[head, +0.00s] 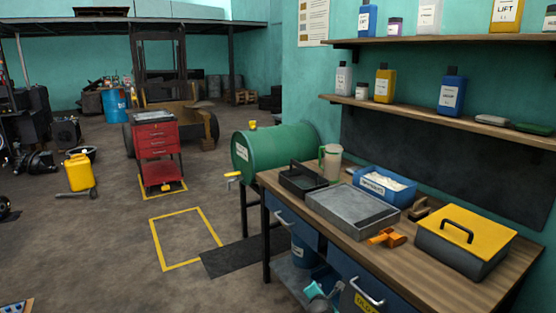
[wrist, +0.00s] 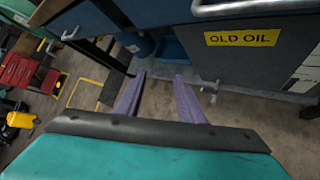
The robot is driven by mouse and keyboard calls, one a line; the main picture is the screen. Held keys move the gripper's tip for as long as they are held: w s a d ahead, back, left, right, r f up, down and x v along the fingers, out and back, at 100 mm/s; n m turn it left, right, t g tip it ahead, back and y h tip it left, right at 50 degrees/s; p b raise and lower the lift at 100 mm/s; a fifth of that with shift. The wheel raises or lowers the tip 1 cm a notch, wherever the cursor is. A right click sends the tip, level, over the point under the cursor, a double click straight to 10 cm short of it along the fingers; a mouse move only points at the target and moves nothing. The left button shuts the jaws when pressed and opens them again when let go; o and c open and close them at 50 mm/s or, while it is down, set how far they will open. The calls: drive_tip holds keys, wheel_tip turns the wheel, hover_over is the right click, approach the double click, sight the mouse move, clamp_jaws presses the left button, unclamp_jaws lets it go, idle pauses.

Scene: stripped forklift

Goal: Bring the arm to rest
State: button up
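My gripper (wrist: 160,82) shows in the wrist view as two purple fingers, held apart with only floor between them, so it is open and empty. In the head view a teal and grey part of my arm shows at the bottom edge, in front of the workbench (head: 480,285). The gripper is below the benchtop, near the bench's blue drawers. A grey cabinet front labelled OLD OIL (wrist: 238,38) is ahead of it in the wrist view. Most of the arm is out of view.
The benchtop holds a grey tray (head: 350,222), an orange tool (head: 387,237), a blue bin and a yellow-lidded box (head: 468,232). A red tool cart (head: 157,140) is at the left. The floor left of the bench is mostly clear.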

drive_tip(key=s+d+f+m+g+b, duration=0.1)
drive_tip(key=s+d+f+m+g, duration=0.25)
drive_tip(key=s+f+m, duration=0.6)
drive_tip(key=s+d+f+m+g+b, duration=0.15)
drive_tip(key=s+f+m+g, duration=0.3)
drive_tip(key=s+f, duration=1)
drive_tip(key=s+a+f+m+g+y, duration=0.1)
drive_tip(key=s+f+m+g, duration=0.3)
drive_tip(key=s, duration=0.7)
drive_tip(key=s+a+f+m+g+y+b, duration=0.1)
drive_tip(key=s+f+m+g, duration=0.3)
drive_tip(key=s, duration=0.8)
wheel_tip(320, 180, down, 2)
drive_tip(key=shift+s+a+f+m+y+b, duration=0.15)
drive_tip(key=shift+a+m+y+b, duration=0.2)
drive_tip(key=shift+a+m, duration=0.65)
drive_tip(key=shift+d, duration=0.25)
